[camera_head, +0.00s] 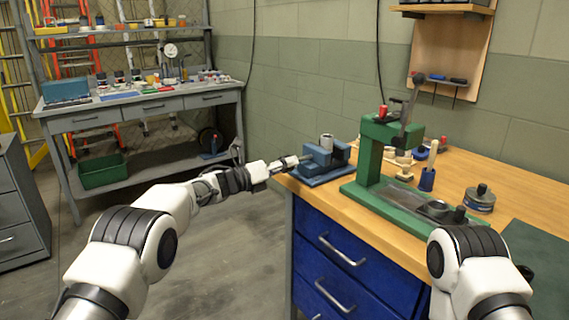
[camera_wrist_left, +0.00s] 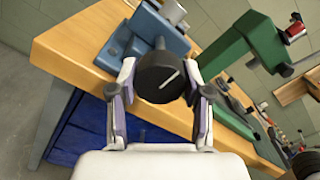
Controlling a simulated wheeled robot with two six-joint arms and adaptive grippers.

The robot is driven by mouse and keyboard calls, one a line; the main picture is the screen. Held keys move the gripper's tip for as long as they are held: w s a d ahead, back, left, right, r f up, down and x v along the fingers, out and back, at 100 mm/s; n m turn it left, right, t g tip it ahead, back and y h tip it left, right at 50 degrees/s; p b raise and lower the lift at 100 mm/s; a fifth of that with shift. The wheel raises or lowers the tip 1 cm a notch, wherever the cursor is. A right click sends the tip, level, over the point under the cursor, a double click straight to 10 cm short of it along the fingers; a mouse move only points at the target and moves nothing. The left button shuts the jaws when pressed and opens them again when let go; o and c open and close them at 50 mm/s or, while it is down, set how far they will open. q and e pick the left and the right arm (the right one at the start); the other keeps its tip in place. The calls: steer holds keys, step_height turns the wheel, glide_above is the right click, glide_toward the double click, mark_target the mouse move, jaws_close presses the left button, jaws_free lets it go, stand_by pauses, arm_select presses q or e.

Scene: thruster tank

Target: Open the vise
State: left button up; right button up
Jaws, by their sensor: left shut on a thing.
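The blue vise (camera_head: 322,160) stands at the near left corner of the wooden workbench. A grey metal cylinder (camera_head: 327,142) stands upright at its jaws; I cannot tell how tightly it is clamped. In the left wrist view the vise (camera_wrist_left: 146,30) is at the top, with a dark round handle knob (camera_wrist_left: 161,78) facing me. My left gripper (camera_head: 287,163) reaches the vise from the left. In the wrist view its fingers (camera_wrist_left: 160,90) are on both sides of the knob, shut on it. My right arm shows at the lower right, but its gripper is out of view.
A green press (camera_head: 372,165) stands right of the vise on the workbench (camera_head: 480,165). Blue drawers (camera_head: 345,255) are below. A grey shelf bench (camera_head: 150,105) stands at the back left.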

arm_select(q)
steer(key=n+p, duration=0.1)
steer(key=n, duration=0.3)
steer(key=shift+r+n, duration=0.1)
steer(key=shift+n, duration=0.2)
steer(key=n+p, duration=0.1)
steer(key=n, duration=0.2)
steer(key=shift+n+p, duration=0.35)
steer(key=shift+n, duration=0.05)
steer(key=n+p, duration=0.1)
steer(key=n, duration=0.2)
steer(key=shift+n, duration=0.3)
steer(key=n, duration=0.3)
steer(key=shift+n+p, duration=0.3)
steer(key=shift+p, duration=0.05)
steer(key=n+p, duration=0.1)
steer(key=n, duration=1.1)
steer(key=shift+n, duration=0.3)
